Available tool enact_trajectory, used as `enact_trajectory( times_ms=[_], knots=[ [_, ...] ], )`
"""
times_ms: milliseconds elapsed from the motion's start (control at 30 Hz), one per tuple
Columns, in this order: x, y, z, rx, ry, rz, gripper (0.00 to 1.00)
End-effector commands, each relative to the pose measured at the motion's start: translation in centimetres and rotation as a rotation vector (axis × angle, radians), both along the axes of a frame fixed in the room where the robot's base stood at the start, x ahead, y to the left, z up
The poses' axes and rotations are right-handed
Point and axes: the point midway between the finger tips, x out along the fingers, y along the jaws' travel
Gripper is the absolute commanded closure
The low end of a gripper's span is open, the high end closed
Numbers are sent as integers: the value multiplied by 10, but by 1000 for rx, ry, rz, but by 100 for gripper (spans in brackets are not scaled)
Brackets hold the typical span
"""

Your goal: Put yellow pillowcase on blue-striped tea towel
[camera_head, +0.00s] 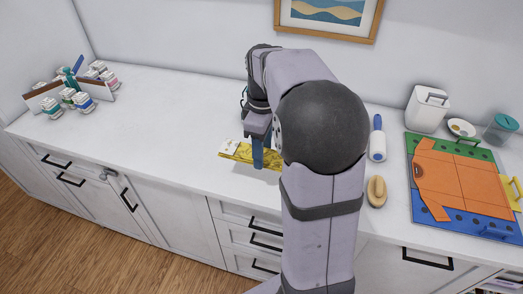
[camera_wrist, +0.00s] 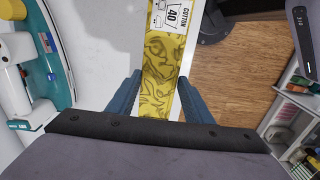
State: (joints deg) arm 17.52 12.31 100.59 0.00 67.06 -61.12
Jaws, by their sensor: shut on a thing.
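The yellow pillowcase (camera_head: 241,151) is a folded, patterned yellow bundle with a white label in the middle of the head view. In the wrist view, the pillowcase (camera_wrist: 160,85) runs between the fingers, with its "COTTON 40" label at the far end. My gripper (camera_head: 258,160) is shut on it; its blue fingers also show in the wrist view (camera_wrist: 157,98). The pillowcase is at or slightly above the white counter; the gap is unclear. My arm hides part of the counter behind it. I cannot make out a blue-striped tea towel in either view.
An orange folded cloth (camera_head: 465,178) lies on a coloured board (camera_head: 428,152) at the right. Small bottles (camera_head: 82,101) cluster around a divider far left. The left-middle counter (camera_head: 160,125) is clear.

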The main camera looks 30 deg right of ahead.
Motion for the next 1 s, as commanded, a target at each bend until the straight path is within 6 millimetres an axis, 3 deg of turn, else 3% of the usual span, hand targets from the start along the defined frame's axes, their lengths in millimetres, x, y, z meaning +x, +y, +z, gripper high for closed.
enact_trajectory(
  times_ms=[167,433,700,1000],
  knots=[
    [14,-21,18,0,1,-163,77],
    [40,-72,41,1,3,-575,77],
    [54,-125,49,0,3,-980,77],
    [57,-172,52,0,3,-1339,77]
  ],
)
